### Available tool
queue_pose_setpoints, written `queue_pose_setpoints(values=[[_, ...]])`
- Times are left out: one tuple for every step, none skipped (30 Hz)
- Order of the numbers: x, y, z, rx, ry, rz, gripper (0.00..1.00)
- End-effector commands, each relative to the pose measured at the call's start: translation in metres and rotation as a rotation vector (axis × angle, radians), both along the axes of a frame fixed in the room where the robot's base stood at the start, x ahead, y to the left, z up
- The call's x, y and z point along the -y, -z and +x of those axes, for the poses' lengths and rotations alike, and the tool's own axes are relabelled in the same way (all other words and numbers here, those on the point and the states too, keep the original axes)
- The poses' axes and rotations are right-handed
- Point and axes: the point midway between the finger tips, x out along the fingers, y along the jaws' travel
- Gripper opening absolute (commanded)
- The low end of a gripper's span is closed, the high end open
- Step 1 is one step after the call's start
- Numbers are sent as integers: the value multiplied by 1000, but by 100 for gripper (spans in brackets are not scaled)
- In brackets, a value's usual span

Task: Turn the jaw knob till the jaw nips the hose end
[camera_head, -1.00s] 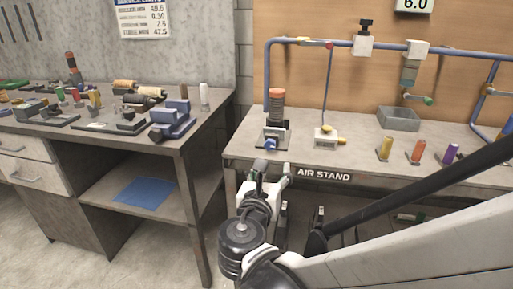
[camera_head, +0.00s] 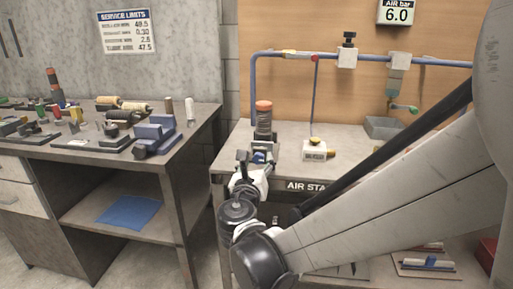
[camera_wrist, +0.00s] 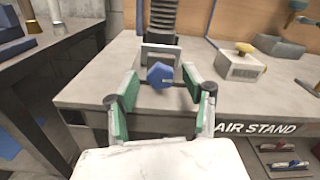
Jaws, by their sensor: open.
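The blue jaw knob (camera_wrist: 160,75) faces me at the front of a grey metal jaw fixture (camera_wrist: 160,50) on the air stand bench. A black ribbed hose (camera_head: 264,125) with an orange top stands upright at the fixture. Its lower part also shows in the wrist view (camera_wrist: 164,17). My gripper (camera_wrist: 161,78) is open, its green-padded fingers on either side of the knob in the picture. I cannot tell whether a pad touches it. In the head view my gripper (camera_head: 250,163) is at the bench's front edge, partly hiding the knob. The jaw's gap at the hose is hidden.
A white block with a yellow knob (camera_head: 315,151) stands right of the fixture, with a grey bin (camera_head: 384,128) behind. A blue pipe (camera_head: 290,54) runs above. The left bench (camera_head: 190,125) holds tools and parts. Bare bench top lies around the fixture.

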Motion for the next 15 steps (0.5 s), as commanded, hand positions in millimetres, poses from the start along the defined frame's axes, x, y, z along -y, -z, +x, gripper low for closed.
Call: queue_pose_setpoints(values=[[0, 0, 5, 0, 0, 0, 45], [0, 0, 8, 0, -1, 0, 45], [0, 0, 11, -1, -2, 0, 45], [0, 0, 12, 0, -3, 0, 45], [0, 0, 14, 0, -4, 0, 45], [-1, 0, 15, 0, -5, 0, 45], [-1, 0, 16, -1, -6, 0, 45], [-1, 0, 16, -1, -6, 0, 45], [-1, 0, 17, 0, -7, 0, 45], [-1, 0, 17, 0, -7, 0, 45], [-1, 0, 17, 0, -7, 0, 45], [-1, 0, 17, 0, -7, 0, 45], [-1, 0, 17, 0, -7, 0, 45], [-1, 0, 17, 0, -7, 1, 45], [-1, 0, 17, 1, -6, 1, 45]])
